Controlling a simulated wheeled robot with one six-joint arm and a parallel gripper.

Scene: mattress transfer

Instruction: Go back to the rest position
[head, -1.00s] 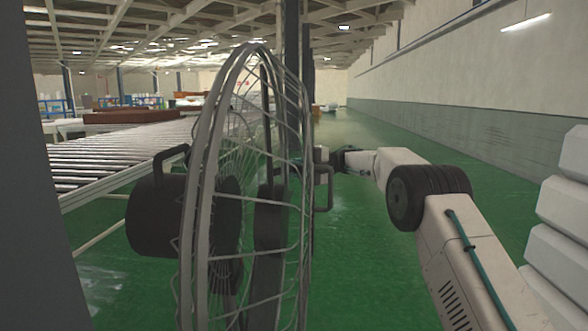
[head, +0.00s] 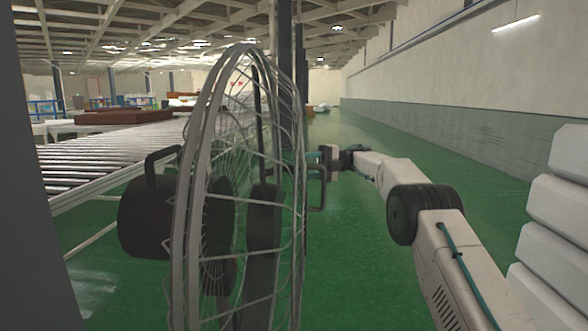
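My arm reaches forward from the lower right. My gripper (head: 312,165) is at its far end, just right of the large wire fan's rim and partly lost behind its cage. The gripper is small and dark here, so I cannot tell whether its fingers are open or shut. I see nothing clearly held in it.
A large wire-caged fan (head: 185,215) with a dark motor stands close in front, left of my arm. A roller conveyor (head: 110,152) runs along the left. A stack of white blocks (head: 560,215) stands at the right edge. Green floor (head: 375,285) is clear ahead, beside the right wall.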

